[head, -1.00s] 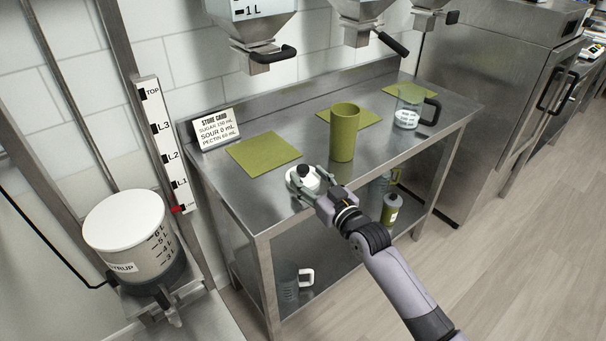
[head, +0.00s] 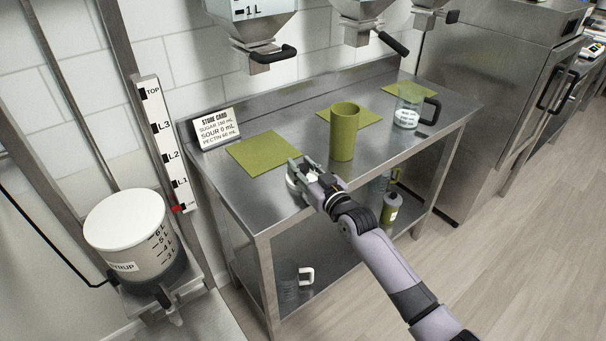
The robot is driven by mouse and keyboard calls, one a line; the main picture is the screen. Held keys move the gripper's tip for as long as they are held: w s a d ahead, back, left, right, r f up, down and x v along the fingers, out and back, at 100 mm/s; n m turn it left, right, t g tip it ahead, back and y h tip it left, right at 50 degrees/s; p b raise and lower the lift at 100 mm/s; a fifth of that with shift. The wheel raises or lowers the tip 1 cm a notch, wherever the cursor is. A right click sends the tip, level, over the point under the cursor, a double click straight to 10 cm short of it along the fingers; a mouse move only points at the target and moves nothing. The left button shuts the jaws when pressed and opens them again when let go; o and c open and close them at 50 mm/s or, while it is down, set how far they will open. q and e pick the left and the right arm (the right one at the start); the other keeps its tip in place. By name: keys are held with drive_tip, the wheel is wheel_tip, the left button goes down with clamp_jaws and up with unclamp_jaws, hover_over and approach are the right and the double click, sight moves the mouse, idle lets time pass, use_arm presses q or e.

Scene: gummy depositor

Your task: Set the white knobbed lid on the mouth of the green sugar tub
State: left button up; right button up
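The green sugar tub (head: 343,138) stands upright on the steel table, its round mouth uncovered. The white lid (head: 291,186) lies on the table in front of the tub and to its left, near the front edge. My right gripper (head: 301,169) is over the lid and hides most of it, including the dark knob. Whether its fingers are closed on the knob cannot be seen. My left gripper is out of view.
Green mats (head: 262,153) lie on the steel table (head: 290,131). A clear jug (head: 408,108) stands at the right and a store card (head: 214,129) at the back left. Hoppers with dark handles (head: 271,55) hang above. A bottle (head: 391,208) stands on the lower shelf.

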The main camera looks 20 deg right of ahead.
sight(303, 166)
drive_tip(key=c, duration=0.4)
drive_tip(key=shift+o, duration=0.2)
drive_tip(key=shift+r, duration=0.1)
drive_tip(key=shift+r, duration=0.6)
wheel_tip(303, 166, up, 19)
drive_tip(key=shift+f+p, duration=0.2)
drive_tip(key=shift+p, duration=0.1)
drive_tip(key=o, duration=0.3)
clamp_jaws()
